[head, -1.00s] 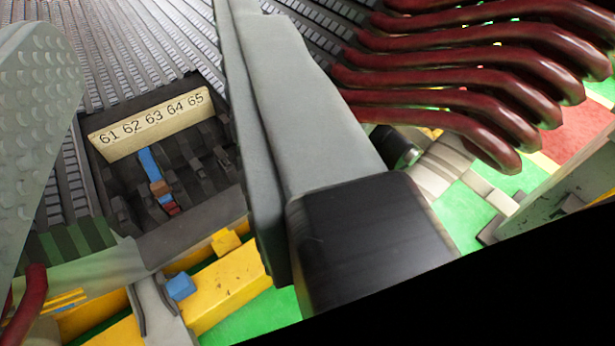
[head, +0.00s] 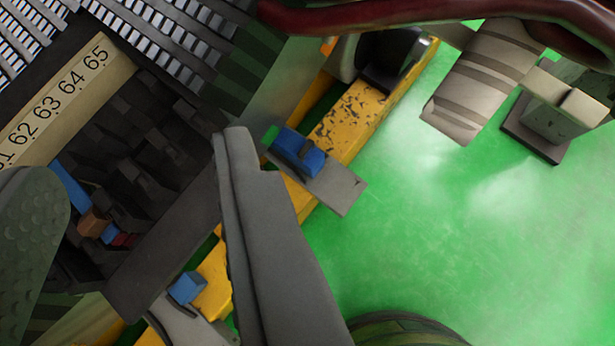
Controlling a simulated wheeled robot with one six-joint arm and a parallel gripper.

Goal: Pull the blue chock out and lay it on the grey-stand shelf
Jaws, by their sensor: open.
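Three blue things show, and I cannot tell for certain which is the chock. A blue block (head: 187,288) sits by the yellow beam, low between my fingers. Another blue block (head: 313,162) rests on a small grey plate (head: 339,190), right of my right finger. A blue strip (head: 71,190) lies in the dark slots under the numbered plate, near my left finger. My gripper (head: 140,160) is open, with nothing held between its two grey fingers. A grey stand (head: 555,125) with a pale top is at the upper right; whether it bears the shelf is unclear.
A yellow beam (head: 365,115) runs diagonally beside the dark slotted stator. A numbered plate (head: 55,100) stands over the slots. Dark red bars (head: 400,15) cross the top. A grey banded cylinder (head: 485,75) stands at the right.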

